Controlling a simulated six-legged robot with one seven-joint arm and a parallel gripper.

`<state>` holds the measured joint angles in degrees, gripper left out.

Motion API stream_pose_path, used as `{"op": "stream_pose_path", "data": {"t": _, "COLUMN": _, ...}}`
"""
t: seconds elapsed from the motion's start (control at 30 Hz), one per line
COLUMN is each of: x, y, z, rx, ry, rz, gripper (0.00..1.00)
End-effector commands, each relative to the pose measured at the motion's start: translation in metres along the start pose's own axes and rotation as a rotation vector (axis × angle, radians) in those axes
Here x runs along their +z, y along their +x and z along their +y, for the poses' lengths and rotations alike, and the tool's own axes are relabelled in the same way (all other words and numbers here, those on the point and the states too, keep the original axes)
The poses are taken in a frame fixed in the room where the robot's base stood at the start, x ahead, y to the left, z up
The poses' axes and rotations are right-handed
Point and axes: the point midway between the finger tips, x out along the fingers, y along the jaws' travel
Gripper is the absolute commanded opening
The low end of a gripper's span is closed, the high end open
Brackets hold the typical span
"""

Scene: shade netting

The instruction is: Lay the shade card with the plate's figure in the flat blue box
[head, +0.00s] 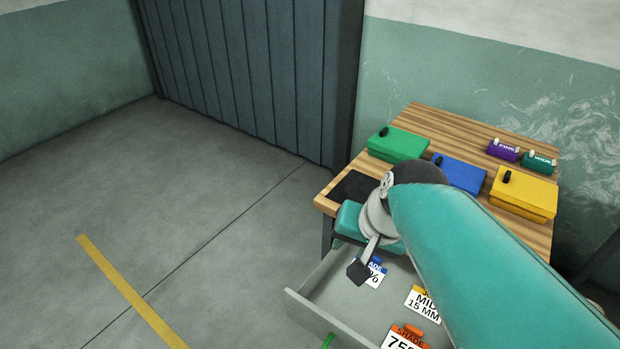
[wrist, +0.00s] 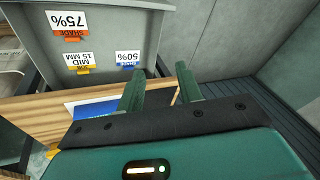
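In the open drawer (head: 310,309) lie a white shade card marked 50% with a blue clip (wrist: 127,58), and a shade card marked 75% with an orange clip (wrist: 67,22). In the head view the 50% card (head: 373,281) is partly covered by my wrist; the 75% card (head: 400,341) is cut by the lower edge. The flat blue box (head: 461,174) lies on the table, partly behind my arm. My gripper (wrist: 157,70) is open and empty, its fingers apart, near the drawer. I see no plate with a readable figure; a blue-and-white flat piece (wrist: 90,110) is half hidden.
A MID 15 MM card (head: 423,303) with a yellow clip shares the drawer. A green box (head: 398,145) and yellow box (head: 523,194) flank the blue box on the table (head: 450,126). Purple FINE (head: 503,151) and teal WIDE (head: 540,162) holders stand behind. Floor at left is clear.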

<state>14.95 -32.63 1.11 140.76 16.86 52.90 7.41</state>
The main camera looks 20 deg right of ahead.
Motion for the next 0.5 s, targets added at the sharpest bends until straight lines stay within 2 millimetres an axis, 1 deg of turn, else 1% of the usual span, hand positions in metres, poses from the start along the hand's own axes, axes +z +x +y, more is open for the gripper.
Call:
{"op": "stream_pose_path", "data": {"t": 0.03, "x": 0.007, "y": -0.006, "z": -0.006, "rx": 0.015, "ry": -0.108, "rz": 0.022, "gripper": 0.36}}
{"op": "stream_pose_path", "data": {"t": 0.1, "x": 0.015, "y": -0.013, "z": -0.01, "rx": 0.043, "ry": -0.246, "rz": 0.053, "gripper": 0.36}}
{"op": "stream_pose_path", "data": {"t": 0.2, "x": 0.022, "y": -0.022, "z": -0.015, "rx": 0.074, "ry": -0.406, "rz": 0.094, "gripper": 0.36}}
{"op": "stream_pose_path", "data": {"t": 0.33, "x": 0.026, "y": -0.028, "z": -0.017, "rx": 0.097, "ry": -0.521, "rz": 0.126, "gripper": 0.36}}
{"op": "stream_pose_path", "data": {"t": 0.5, "x": 0.026, "y": -0.03, "z": -0.017, "rx": 0.106, "ry": -0.55, "rz": 0.133, "gripper": 0.36}}
